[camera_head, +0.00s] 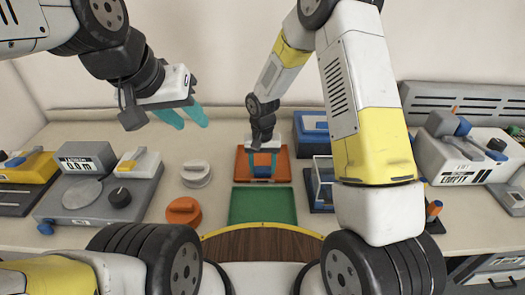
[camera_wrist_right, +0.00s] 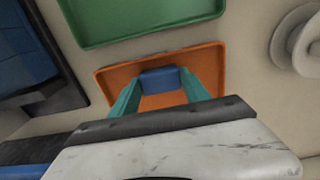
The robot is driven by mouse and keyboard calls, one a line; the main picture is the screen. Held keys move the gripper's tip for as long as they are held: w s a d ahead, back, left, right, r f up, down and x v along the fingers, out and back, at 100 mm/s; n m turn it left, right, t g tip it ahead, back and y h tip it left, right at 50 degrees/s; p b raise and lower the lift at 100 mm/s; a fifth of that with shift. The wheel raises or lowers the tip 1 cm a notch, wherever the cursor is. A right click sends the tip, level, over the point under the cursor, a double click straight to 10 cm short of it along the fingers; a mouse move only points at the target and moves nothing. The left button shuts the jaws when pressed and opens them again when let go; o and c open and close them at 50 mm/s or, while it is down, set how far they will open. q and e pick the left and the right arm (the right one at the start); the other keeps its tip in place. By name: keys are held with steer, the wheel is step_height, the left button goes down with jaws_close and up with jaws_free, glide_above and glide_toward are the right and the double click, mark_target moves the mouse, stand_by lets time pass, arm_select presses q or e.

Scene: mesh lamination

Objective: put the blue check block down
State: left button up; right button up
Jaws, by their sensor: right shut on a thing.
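The blue check block (camera_head: 262,171) is between the teal fingers of my right gripper (camera_head: 263,160), over the orange tray (camera_head: 243,174). In the right wrist view the block (camera_wrist_right: 160,79) sits between both fingertips (camera_wrist_right: 160,92), and the orange tray (camera_wrist_right: 205,62) lies around it. My right gripper is shut on the block. I cannot tell whether the block touches the tray floor. My left gripper (camera_head: 188,114) is raised at the upper left, with its teal fingers apart and nothing between them.
A green tray (camera_head: 262,206) lies in front of the orange one. A white knobbed weight (camera_head: 196,173) and an orange one (camera_head: 183,211) stand to the left, beside a grey scale (camera_head: 90,200). Blue boxes (camera_head: 311,133) and a clear-sided stand (camera_head: 321,182) are close on the right.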

steer(key=shift+f, duration=0.1)
steer(key=o, duration=1.4)
step_height(320, 180, up, 12)
step_height(320, 180, up, 10)
steer(key=t, duration=0.1)
glide_above(263, 169)
steer(key=s+d, duration=0.4)
steer(key=d, duration=0.1)
steer(key=s+d+r+t, duration=0.1)
steer(key=s+d+r, duration=0.2)
steer(key=s, duration=0.2)
steer(key=s+d+r+t+y, duration=0.1)
steer(key=s+d+r+t, duration=0.1)
steer(key=s, duration=0.4)
steer(key=s+d+r+t+y, duration=0.1)
steer(key=s+d+r+t, duration=0.1)
steer(key=s+d+r, duration=0.2)
steer(key=shift+s+r+n, duration=0.3)
steer(key=shift+s+r, duration=0.55)
steer(key=shift+s, duration=0.3)
